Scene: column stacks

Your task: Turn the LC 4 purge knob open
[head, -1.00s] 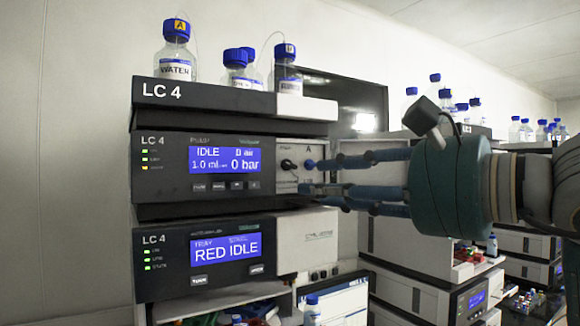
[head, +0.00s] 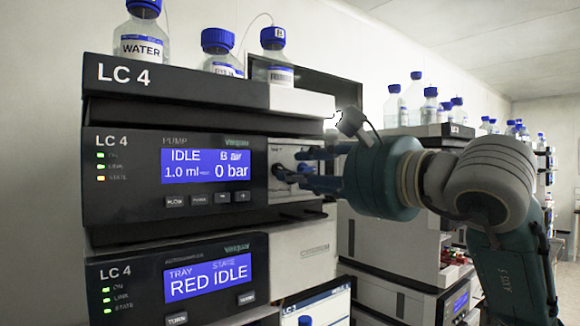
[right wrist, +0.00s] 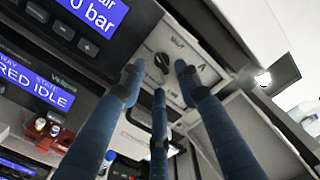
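The LC 4 pump module (head: 130,170) stands in the stack at the left of the head view, its blue screen reading IDLE, 1.0 ml and 0 bar. Its black purge knob (right wrist: 162,62) sits on the pale panel right of the screen. In the head view the fingers partly hide the knob. My right gripper (head: 298,168) reaches in from the right, fingertips close to the panel. In the right wrist view its blue fingers (right wrist: 158,75) are spread around the knob, with gaps visible; contact cannot be told. My left gripper is not in view.
Solvent bottles (head: 142,38) with blue caps stand on top of the LC 4 stack. The autosampler module (head: 130,270) below reads RED IDLE. Another instrument stack (head: 400,250) stands behind my right arm. A monitor (head: 318,305) shows at the bottom.

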